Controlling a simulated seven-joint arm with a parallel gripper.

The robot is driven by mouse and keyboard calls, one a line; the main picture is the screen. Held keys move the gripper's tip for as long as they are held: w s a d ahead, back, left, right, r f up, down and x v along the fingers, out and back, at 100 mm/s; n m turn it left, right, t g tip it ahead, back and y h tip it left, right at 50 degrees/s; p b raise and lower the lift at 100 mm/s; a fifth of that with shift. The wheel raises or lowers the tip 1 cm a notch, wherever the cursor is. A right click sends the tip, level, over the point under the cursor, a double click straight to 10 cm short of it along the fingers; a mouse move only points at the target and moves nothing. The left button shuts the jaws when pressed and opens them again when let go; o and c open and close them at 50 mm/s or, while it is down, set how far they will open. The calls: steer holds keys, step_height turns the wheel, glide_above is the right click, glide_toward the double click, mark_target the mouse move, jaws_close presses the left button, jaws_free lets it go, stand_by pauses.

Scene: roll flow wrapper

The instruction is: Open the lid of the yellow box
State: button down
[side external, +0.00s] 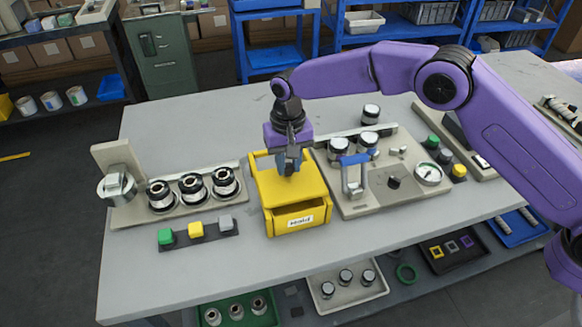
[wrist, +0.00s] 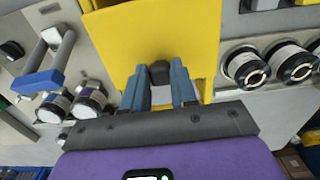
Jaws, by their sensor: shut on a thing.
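The yellow box (side external: 296,221) stands near the middle of the table, with a white label on its front. Its yellow lid (side external: 302,188) lies over the top, and a dark recess shows between the lid's front edge and the labelled front. My gripper (side external: 287,166) is over the rear part of the lid, pointing down. In the wrist view its two blue-grey fingers (wrist: 160,88) are closed around a small dark knob (wrist: 160,71) on the yellow lid (wrist: 155,35). The inside of the box is mostly hidden.
To the left is a fixture with several black-and-silver rollers (side external: 192,187), with green, yellow and grey buttons (side external: 196,230) before it. Close on the right is a panel with a blue-handled lever (side external: 353,172) and a gauge (side external: 428,174). The table front left is clear.

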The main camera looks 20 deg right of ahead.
steer(key=shift+w, duration=1.05)
steer(key=c, duration=0.9)
jaws_free()
step_height(320, 180, up, 12)
